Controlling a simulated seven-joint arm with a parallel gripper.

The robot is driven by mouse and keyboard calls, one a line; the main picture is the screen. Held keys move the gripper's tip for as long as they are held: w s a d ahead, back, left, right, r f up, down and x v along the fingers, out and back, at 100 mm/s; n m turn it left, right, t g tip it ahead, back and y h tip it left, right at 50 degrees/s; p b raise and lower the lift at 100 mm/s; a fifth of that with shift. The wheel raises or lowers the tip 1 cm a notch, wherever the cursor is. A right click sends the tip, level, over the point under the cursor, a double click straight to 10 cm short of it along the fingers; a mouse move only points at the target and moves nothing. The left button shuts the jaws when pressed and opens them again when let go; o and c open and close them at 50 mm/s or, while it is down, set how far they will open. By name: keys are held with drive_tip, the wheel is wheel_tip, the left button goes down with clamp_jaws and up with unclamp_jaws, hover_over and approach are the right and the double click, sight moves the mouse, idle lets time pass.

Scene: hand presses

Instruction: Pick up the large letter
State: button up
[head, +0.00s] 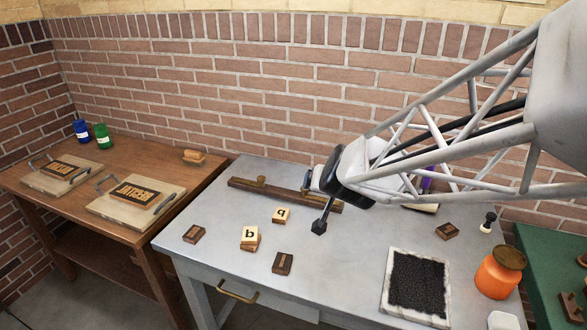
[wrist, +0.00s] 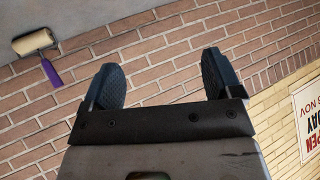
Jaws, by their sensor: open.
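Several letter blocks lie on the grey metal table (head: 215,275). A pale block with a dark letter (head: 250,237) at the left middle looks the biggest and seems to rest on another block. A smaller pale letter block (head: 281,215) lies behind it. Dark blocks lie at the left (head: 194,234), in front (head: 283,263) and at the right (head: 446,231). My gripper (head: 314,205) is open and empty above the table, right of the pale blocks. In the wrist view its two fingers (wrist: 162,62) are spread, with only brick wall between them and no letter in sight.
A brown wooden bar (head: 245,186) lies behind the blocks. A black ink tray (head: 418,283) and an orange jar (head: 498,272) stand at the right. A roller (wrist: 38,48) with a purple handle shows in the wrist view. A wooden bench (head: 60,205) stands left.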

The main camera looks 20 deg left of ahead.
drive_tip(key=w+a+f+t, duration=0.15)
drive_tip(key=a+f, duration=0.25)
drive_tip(key=a, duration=0.9)
drive_tip(key=t+h, duration=0.2)
drive_tip(key=t, duration=0.4)
approach(192, 232)
drive_tip(key=shift+w+a+f, duration=0.1)
drive_tip(key=shift+w+a, duration=0.15)
drive_tip(key=shift+w, duration=0.05)
drive_tip(key=shift+x, duration=1.3)
drive_tip(key=shift+w, duration=0.1)
drive_tip(key=shift+d+x, duration=0.2)
drive_tip(key=shift+x, duration=2.3)
